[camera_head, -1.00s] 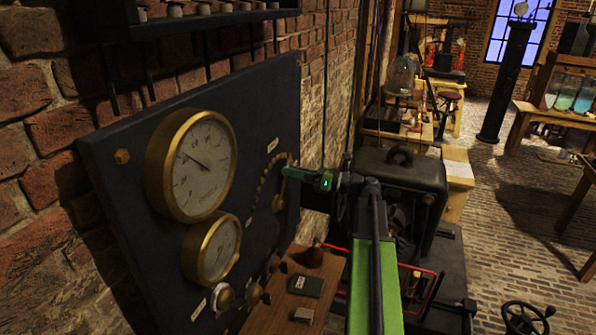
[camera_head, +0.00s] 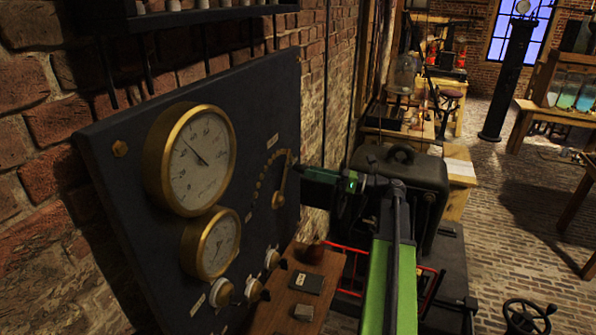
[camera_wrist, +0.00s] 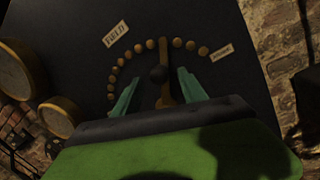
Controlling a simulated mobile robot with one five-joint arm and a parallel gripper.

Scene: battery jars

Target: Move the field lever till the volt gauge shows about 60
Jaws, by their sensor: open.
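The field lever (camera_head: 285,178) is a brass bar on the dark panel, standing nearly upright beside an arc of brass studs. In the wrist view the lever (camera_wrist: 163,48) has a dark round knob and shows between my two teal fingers, with a FIELD label to its upper left. My gripper (camera_head: 300,170) is open in front of the lever; contact cannot be made out. The large upper brass gauge (camera_head: 203,175) has its needle pointing up and left. The smaller gauge (camera_head: 217,248) is below it. Their lettering is too small to read, so which shows volts is unclear.
Several white-and-brass knobs (camera_head: 222,292) line the panel's lower edge. A wooden shelf (camera_head: 318,268) with small dark items juts out below the panel. A dark machine (camera_head: 415,190) with red rails stands right of the panel. Brick floor is open farther right.

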